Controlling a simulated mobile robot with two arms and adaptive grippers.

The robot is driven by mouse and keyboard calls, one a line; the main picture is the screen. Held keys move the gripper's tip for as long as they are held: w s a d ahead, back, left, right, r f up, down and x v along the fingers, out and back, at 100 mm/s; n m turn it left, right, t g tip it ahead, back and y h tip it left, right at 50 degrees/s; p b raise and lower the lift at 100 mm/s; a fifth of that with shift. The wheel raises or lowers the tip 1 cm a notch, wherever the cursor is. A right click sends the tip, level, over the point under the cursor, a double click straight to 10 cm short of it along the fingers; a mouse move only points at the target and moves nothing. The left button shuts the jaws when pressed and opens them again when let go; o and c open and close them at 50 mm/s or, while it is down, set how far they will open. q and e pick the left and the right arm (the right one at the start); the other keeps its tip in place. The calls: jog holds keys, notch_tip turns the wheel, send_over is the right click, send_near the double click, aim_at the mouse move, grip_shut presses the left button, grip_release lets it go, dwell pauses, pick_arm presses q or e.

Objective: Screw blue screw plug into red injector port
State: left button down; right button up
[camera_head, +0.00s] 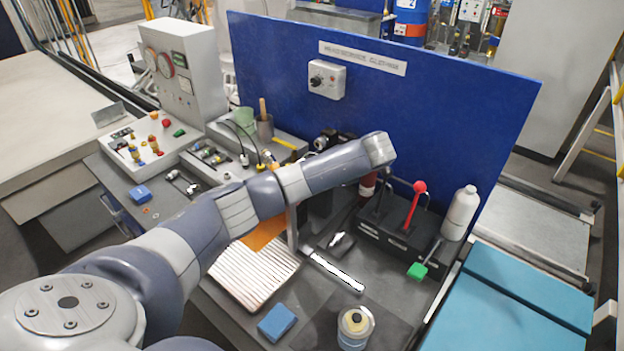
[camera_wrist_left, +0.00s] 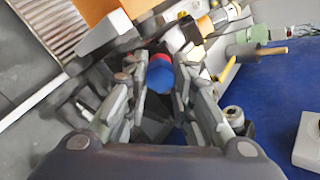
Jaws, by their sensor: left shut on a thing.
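In the left wrist view my left gripper (camera_wrist_left: 160,90) is shut on the blue screw plug (camera_wrist_left: 159,82), a round blue piece between the two fingers. A red part (camera_wrist_left: 160,59), which looks like the injector port, shows directly beyond the plug and in line with it. The plug hides most of the red part, so I cannot tell whether they touch or are threaded together. In the head view my left arm reaches across the bench toward the blue panel. It hides the gripper's fingers and the plug. My right gripper is in neither view.
The blue panel (camera_head: 450,100) stands close behind the arm. A black box with a red-knobbed lever (camera_head: 419,187) and a white bottle (camera_head: 462,212) stand at right. A ribbed plate (camera_head: 252,275), a blue block (camera_head: 277,322) and a jar (camera_head: 354,326) occupy the front.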

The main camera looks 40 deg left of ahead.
pick_arm(q)
jog(key=m, duration=1.1)
jog(key=shift+m, duration=0.4)
jog(key=shift+m, duration=1.2)
jog(key=m, duration=0.8)
jog(key=shift+m, duration=0.8)
